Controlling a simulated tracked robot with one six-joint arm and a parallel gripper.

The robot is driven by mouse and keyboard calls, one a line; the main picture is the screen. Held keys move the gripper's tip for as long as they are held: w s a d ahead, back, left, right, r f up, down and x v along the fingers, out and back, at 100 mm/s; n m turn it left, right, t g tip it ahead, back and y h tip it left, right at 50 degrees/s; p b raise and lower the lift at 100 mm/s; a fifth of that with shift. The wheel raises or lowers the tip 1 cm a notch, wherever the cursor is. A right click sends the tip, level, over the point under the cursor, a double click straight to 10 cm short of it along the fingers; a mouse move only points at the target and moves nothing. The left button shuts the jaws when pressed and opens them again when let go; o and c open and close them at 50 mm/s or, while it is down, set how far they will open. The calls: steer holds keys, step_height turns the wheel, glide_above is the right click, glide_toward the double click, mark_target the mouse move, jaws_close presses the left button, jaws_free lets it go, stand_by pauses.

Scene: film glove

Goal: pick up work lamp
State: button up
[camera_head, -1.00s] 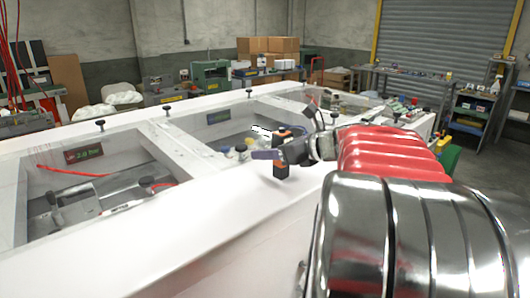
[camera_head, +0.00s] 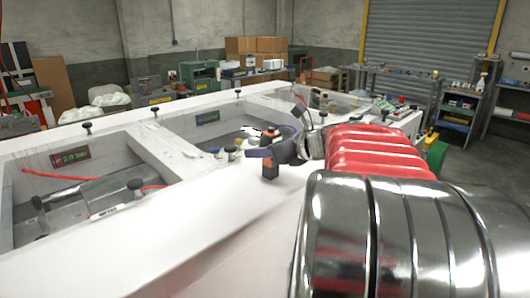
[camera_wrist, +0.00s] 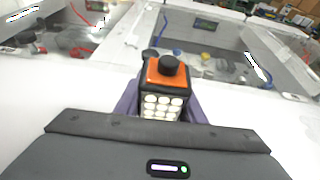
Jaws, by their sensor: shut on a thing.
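The work lamp (camera_wrist: 165,88) is a small block with an orange top, a black knob and a face of several round white LEDs. It stands upright between the purple fingers of my gripper (camera_wrist: 162,106) in the wrist view, and the fingers are shut on it. In the head view the lamp (camera_head: 269,168) shows dark with an orange part, at my gripper (camera_head: 262,153), over the white rim. Whether its base touches the rim I cannot tell.
The white glove-box frame (camera_head: 150,225) has open compartments with bottles (camera_head: 232,153), tools and a red cable (camera_head: 60,176). Black knobs (camera_head: 135,186) stand up from its rims. The white rim to the left of my gripper is largely clear. Shelves and boxes stand far back.

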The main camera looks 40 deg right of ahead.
steer(key=shift+r, duration=0.15)
steer(key=shift+c, duration=0.2)
step_height(320, 180, up, 10)
stand_by(0.4)
stand_by(0.4)
